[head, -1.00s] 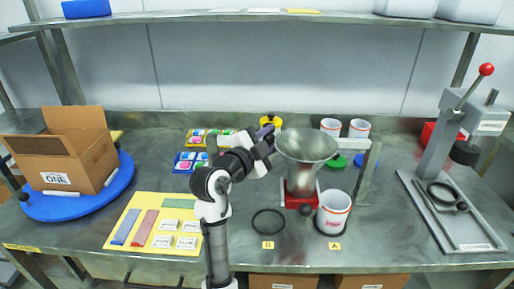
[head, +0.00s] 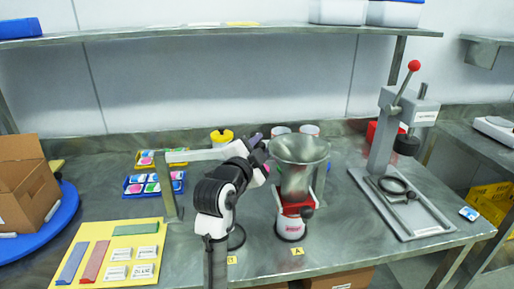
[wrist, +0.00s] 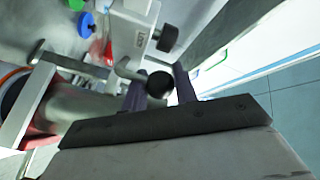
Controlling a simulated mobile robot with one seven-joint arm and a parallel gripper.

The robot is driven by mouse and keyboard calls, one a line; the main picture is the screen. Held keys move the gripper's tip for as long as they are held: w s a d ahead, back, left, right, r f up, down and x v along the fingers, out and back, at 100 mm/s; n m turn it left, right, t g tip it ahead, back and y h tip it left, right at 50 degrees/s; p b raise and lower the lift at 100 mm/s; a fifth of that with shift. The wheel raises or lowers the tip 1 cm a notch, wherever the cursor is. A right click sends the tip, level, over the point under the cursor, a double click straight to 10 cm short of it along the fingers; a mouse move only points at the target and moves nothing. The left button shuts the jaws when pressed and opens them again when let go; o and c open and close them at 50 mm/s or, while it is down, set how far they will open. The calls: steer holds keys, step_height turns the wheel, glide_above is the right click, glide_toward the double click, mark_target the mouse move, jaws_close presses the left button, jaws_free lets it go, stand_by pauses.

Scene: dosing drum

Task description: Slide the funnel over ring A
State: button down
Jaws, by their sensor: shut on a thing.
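The funnel (head: 300,150) is a wide steel cone above a red outlet block (head: 297,208). In the head view it stands over a white cup (head: 290,229) at the spot with yellow label A (head: 297,251). Ring A is mostly hidden under the cup. My gripper (head: 266,140) is at the funnel's left side. In the wrist view my gripper (wrist: 160,90) has its fingers around a black ball knob (wrist: 158,85) on a metal rod. The exact contact is hidden in the head view.
Ring B (head: 238,238) lies to the left, partly behind my arm. A press (head: 385,140) stands at right, a yellow board (head: 105,255) at left. White cups (head: 309,130) stand behind the funnel.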

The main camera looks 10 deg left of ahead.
steer(key=c, duration=1.1)
jaws_free()
steer(key=shift+w+d, duration=0.1)
steer(key=shift+d, duration=0.3)
steer(key=shift+a, duration=0.15)
steer(key=shift+s+a, duration=0.1)
steer(key=shift+s, duration=0.15)
steer(key=b+v, duration=0.4)
steer(key=v, duration=0.9)
steer(key=shift+s+a, duration=0.1)
steer(key=shift+s, duration=0.1)
